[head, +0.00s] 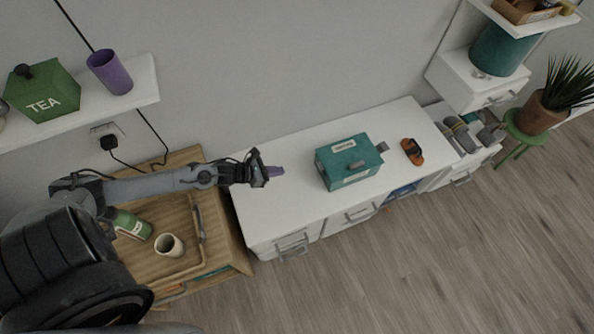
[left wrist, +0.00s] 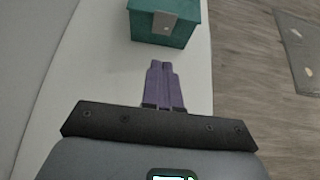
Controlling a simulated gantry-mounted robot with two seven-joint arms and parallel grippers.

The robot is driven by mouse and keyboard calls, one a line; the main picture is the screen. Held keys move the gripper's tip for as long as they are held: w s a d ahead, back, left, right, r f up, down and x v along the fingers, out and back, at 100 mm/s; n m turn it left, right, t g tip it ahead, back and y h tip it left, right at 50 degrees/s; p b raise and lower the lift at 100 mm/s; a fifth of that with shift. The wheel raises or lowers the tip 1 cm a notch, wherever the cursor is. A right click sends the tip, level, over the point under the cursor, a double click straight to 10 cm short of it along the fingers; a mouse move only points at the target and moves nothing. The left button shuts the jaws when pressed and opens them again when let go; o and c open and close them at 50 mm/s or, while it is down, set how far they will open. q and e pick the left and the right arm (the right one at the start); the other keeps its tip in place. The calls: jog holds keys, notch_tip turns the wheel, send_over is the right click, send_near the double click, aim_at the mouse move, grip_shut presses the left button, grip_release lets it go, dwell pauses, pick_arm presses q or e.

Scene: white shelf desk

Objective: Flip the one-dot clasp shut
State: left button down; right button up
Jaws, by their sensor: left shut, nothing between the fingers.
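A teal box (head: 347,162) with pale labels stands on the white desk; it also shows at the top of the left wrist view (left wrist: 146,29). A grey clasp (left wrist: 163,22) is on the box side facing my left gripper; a small mark near its lower part is too small to count as dots. Another grey clasp (head: 382,147) sticks out from the box's right end in the head view. My left gripper (head: 280,171), with purple fingers (left wrist: 161,68), is shut and empty. It is left of the box, apart from it, pointing at it. My right gripper is out of view.
An orange and black object (head: 411,151) lies right of the box on the white desk (head: 290,205). The desk between gripper and box is clear.

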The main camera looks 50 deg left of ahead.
pick_arm(q)
jog(key=w+f+b, duration=0.1)
jog(key=b, duration=0.8)
send_near(320, 168)
jog(key=w+f, duration=0.4)
jog(key=f, duration=0.1)
jog(key=shift+w+r, duration=0.15)
jog(key=shift+w, duration=0.55)
jog(key=shift+r, duration=0.1)
